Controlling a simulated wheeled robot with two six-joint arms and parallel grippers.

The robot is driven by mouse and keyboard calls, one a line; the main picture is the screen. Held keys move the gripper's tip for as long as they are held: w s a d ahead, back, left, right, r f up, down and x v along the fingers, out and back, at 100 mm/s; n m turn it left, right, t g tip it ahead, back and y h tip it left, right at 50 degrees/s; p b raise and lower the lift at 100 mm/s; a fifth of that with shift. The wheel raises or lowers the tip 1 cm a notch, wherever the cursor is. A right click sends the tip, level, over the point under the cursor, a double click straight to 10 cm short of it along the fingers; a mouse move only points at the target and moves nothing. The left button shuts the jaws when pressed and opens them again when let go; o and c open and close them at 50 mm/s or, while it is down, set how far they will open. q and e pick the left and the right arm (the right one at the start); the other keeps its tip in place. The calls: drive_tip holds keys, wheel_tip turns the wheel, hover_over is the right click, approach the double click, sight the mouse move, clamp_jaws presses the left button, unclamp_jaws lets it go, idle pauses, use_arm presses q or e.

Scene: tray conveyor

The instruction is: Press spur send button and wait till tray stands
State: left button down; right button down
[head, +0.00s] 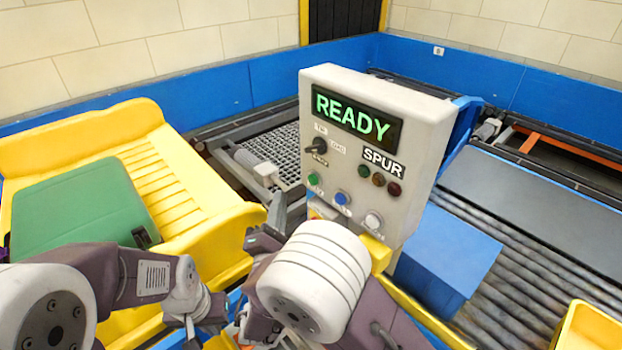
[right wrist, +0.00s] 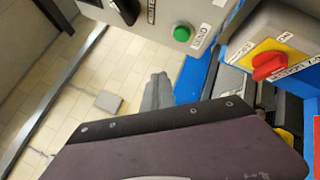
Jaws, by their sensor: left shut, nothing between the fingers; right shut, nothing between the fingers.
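A pale control box (head: 425,110) has a lit display (head: 357,118) reading READY and a label reading SPUR. Along its lower face are a green button (head: 313,179), a blue button (head: 342,198) and a white button (head: 373,220). My right gripper (head: 279,207) is shut and empty, just left of and below the green button, apart from it. In the right wrist view the shut fingers (right wrist: 157,84) lie below a green button (right wrist: 182,33). My left gripper (head: 190,322) is low at the left, shut and empty. I cannot tell which object is the spur's tray.
A mesh conveyor section (head: 275,145) is behind the control box. A green tote (head: 75,210) lies in a yellow chute (head: 175,175) at left. A red switch (right wrist: 268,68) shows in the right wrist view.

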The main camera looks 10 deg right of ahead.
sight(313, 180)
drive_tip(key=shift+w+d, duration=0.85)
drive_tip(key=shift+d, duration=0.3)
drive_tip(key=shift+w+d, duration=0.85)
drive_tip(key=shift+d, duration=0.3)
drive_tip(key=shift+d, duration=0.1)
drive_tip(key=shift+w+d+b, duration=0.25)
drive_tip(key=shift+b, duration=0.05)
drive_tip(key=shift+w+d, duration=0.3)
drive_tip(key=shift+d, duration=0.1)
idle(0.9)
drive_tip(key=shift+s+a+b, duration=0.1)
drive_tip(key=shift+a+b, duration=0.05)
drive_tip(key=shift+b, duration=0.15)
drive_tip(key=shift+s+a, duration=0.5)
drive_tip(key=shift+a, duration=0.05)
